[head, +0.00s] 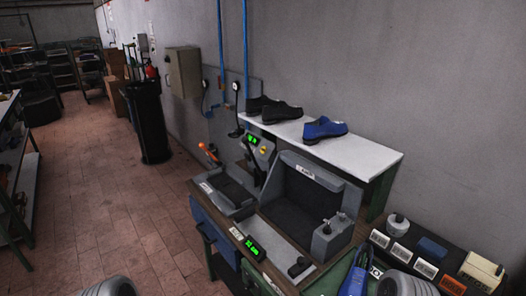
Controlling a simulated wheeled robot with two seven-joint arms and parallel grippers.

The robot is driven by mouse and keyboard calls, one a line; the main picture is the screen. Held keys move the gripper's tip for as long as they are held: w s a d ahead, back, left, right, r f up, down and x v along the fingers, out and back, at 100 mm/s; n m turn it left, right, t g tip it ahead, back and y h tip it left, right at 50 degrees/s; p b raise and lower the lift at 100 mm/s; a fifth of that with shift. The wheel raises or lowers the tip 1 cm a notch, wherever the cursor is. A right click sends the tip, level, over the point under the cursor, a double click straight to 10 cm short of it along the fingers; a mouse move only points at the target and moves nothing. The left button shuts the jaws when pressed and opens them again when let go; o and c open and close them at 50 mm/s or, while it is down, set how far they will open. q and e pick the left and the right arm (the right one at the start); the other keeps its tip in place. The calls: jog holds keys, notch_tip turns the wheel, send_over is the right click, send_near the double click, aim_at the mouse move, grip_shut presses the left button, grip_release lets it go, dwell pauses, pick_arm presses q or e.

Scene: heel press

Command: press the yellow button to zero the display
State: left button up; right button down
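A display with lit green digits (247,242) sits at the front edge of the machine bench, and its digits are too small to read surely. A second small green display (252,139) is on an upright panel at the back of the bench. A small yellowish spot (263,150) shows just below it, too small to tell whether it is the yellow button. Neither of my grippers is in view. Only grey ribbed parts of my arms show at the bottom edge, left and right of the bench.
The grey press machine (305,200) fills the bench. A white shelf (350,152) behind it holds dark shoes (275,110) and a blue shoe (324,129). A blue tool (355,280) and several small boxes (398,253) lie at the right. The floor (110,220) at left is clear.

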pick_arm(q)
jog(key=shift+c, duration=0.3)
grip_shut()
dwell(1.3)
